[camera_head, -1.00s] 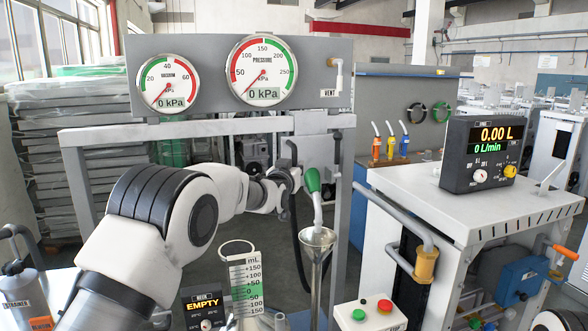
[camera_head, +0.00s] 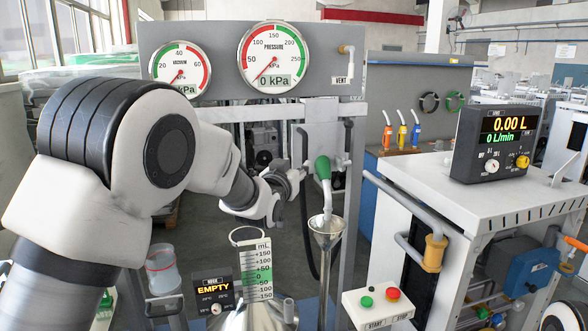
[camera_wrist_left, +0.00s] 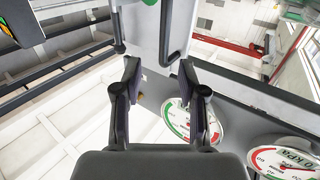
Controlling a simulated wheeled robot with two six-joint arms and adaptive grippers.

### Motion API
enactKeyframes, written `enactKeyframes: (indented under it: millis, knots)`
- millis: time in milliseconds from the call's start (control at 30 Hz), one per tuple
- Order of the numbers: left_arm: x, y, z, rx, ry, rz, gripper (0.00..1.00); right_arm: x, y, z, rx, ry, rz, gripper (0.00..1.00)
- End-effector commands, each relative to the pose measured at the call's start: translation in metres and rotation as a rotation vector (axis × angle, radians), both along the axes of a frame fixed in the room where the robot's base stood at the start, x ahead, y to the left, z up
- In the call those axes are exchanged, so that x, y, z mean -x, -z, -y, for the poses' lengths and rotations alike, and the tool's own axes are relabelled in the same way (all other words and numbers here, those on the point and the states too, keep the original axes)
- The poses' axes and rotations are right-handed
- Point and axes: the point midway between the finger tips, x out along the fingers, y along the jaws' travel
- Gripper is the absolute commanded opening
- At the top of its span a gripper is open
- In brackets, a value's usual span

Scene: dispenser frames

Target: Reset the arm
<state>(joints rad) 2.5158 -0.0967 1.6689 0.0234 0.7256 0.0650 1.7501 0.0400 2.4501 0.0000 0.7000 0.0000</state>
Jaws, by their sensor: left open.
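My left arm comes in from the left in the head view, bent at a large elbow. My left gripper (camera_head: 283,182) is small and partly hidden by its own wrist, in front of the gauge frame and left of the green-handled nozzle (camera_head: 323,168). In the left wrist view the gripper (camera_wrist_left: 160,70) has its two fingers apart with nothing between them. The nozzle's spout points down into a metal funnel (camera_head: 327,228). I cannot tell from the head view how far the gripper is from the nozzle. My right gripper does not show.
A gauge panel (camera_head: 215,65) stands behind the arm. A graduated cylinder (camera_head: 255,270) and a small EMPTY display (camera_head: 213,290) are below the gripper. A start/stop button box (camera_head: 380,307) and a cart (camera_head: 480,215) with a flow meter (camera_head: 495,143) are at right.

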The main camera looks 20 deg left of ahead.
Motion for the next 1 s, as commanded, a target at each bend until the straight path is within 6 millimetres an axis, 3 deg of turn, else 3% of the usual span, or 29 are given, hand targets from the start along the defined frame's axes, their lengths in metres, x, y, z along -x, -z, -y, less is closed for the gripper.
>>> enactKeyframes:
  millis: [367, 467, 567, 667, 700, 767, 800, 867, 1000]
  knots:
    - [0.009, 0.001, 0.0, 0.0, 0.0, -0.001, 0.41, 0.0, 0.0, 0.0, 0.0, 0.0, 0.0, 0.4]
    - [0.01, 0.02, -0.002, 0.0, -0.003, -0.035, 0.41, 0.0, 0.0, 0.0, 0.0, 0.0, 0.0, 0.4]
    - [0.017, 0.075, -0.008, -0.001, -0.01, -0.132, 0.41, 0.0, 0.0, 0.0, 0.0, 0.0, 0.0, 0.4]
    - [0.038, 0.157, -0.017, -0.003, -0.02, -0.284, 0.41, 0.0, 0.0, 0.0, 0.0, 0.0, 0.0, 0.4]
    - [0.051, 0.192, -0.02, -0.004, -0.025, -0.353, 0.41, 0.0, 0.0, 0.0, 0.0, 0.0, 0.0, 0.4]
    - [0.074, 0.242, -0.025, -0.004, -0.03, -0.456, 0.41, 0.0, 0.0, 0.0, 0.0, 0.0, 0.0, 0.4]
    - [0.092, 0.274, -0.028, -0.005, -0.034, -0.526, 0.41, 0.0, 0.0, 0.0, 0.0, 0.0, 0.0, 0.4]
    - [0.122, 0.32, -0.032, -0.006, -0.038, -0.631, 0.41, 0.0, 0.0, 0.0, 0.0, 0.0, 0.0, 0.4]
    - [0.21, 0.414, -0.041, -0.007, -0.047, -0.885, 0.41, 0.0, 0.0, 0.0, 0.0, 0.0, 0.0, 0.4]
